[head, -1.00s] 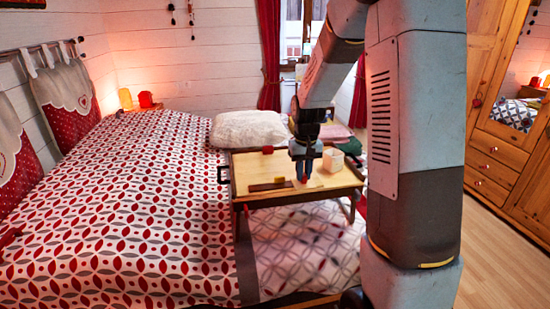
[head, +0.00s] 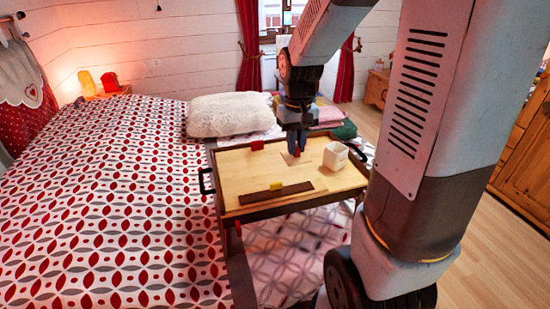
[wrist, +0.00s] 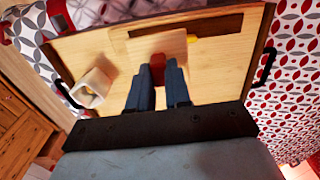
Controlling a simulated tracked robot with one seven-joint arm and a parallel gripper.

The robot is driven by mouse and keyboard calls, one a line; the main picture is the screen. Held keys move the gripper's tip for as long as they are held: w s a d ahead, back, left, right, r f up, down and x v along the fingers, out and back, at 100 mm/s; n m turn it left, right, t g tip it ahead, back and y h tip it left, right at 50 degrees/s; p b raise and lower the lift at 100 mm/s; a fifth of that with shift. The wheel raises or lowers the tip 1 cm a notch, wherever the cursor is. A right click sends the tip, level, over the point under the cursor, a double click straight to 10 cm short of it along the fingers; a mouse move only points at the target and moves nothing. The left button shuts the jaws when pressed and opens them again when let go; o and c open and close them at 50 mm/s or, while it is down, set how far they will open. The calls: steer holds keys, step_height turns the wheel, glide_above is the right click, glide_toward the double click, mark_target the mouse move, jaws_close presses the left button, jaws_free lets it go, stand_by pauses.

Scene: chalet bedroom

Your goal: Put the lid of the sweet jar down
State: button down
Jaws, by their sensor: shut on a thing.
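My gripper (head: 297,152) is over the wooden bed tray (head: 240,170), pointing down, with blue fingers. In the wrist view my gripper (wrist: 160,75) is shut on the red knob of the lid (wrist: 157,62). The lid's pale, square plate (head: 310,170) shows just below the fingertips, close to the tray top; I cannot tell whether it touches. The sweet jar (head: 336,155), a white square cup, stands open on the tray to the right of my gripper. It also shows at the left in the wrist view (wrist: 93,88); its contents are unclear.
A dark strip (head: 255,197) lies along the tray's near side with a yellow block (head: 276,186) by it. A red block (head: 257,145) sits at the far edge. The tray has black handles (head: 206,181). A white pillow (head: 230,114) lies behind. The tray's left half is mostly clear.

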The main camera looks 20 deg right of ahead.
steer(key=w+f, duration=0.3)
steer(key=w, duration=0.1)
steer(key=w+a+f, duration=0.1)
steer(key=w+f, duration=0.2)
steer(key=w, duration=0.1)
steer(key=w+f, duration=0.3)
steer(key=w, duration=0.1)
steer(key=shift+w+a+f, duration=0.1)
steer(key=shift+w+a, duration=0.05)
steer(key=shift+w, duration=0.15)
steer(key=shift+w+f, duration=0.15)
steer(key=shift+f, duration=1.6)
steer(key=shift+f, duration=0.1)
steer(key=c, duration=1.1)
jaws_free()
steer(key=shift+w, duration=0.1)
steer(key=shift+o, duration=0.2)
